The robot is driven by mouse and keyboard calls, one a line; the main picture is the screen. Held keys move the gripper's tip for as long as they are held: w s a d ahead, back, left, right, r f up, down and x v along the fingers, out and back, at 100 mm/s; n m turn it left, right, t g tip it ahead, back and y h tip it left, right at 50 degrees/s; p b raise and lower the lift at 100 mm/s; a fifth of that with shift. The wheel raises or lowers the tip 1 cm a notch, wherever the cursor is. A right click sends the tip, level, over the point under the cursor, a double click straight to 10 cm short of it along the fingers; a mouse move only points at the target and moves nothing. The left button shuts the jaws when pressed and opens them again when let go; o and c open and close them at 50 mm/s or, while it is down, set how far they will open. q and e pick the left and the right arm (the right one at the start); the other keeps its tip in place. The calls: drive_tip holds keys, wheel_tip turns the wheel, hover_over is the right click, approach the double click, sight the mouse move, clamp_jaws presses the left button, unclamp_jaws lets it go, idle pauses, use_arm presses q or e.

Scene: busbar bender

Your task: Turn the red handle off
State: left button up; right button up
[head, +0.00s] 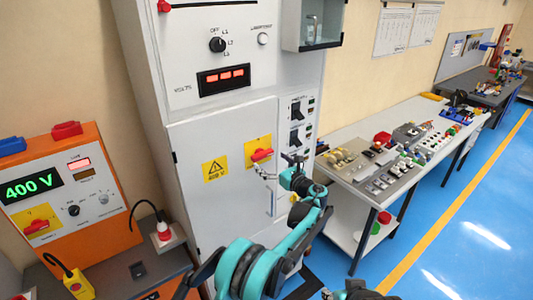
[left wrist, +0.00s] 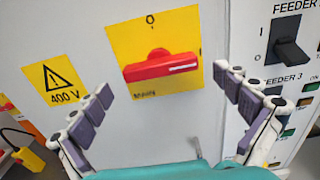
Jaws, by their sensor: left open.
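The red handle (head: 261,155) sits on a yellow plate on the grey cabinet door. In the left wrist view the red handle (left wrist: 160,68) lies nearly horizontal, with "MAIN" under it, a "0" above and an "I" at the right. My left gripper (head: 277,165) is in front of the plate, near the handle. Its fingers (left wrist: 165,85) are spread wide on both sides of the handle, empty and apart from it. A dark part at the bottom edge of the head view may be my right gripper (head: 350,291); its jaws cannot be made out.
A feeder panel (left wrist: 289,75) with black switches is right of the handle. A 400 V sign (head: 215,168) is left of it. An orange unit (head: 100,165) with another red handle (head: 36,226) stands at left. A workbench (head: 345,190) with parts runs along the right wall.

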sight(265, 157)
use_arm(q)
drive_tip(key=shift+x, duration=2.35)
drive_tip(key=c, duration=1.5)
drive_tip(key=shift+c, duration=0.2)
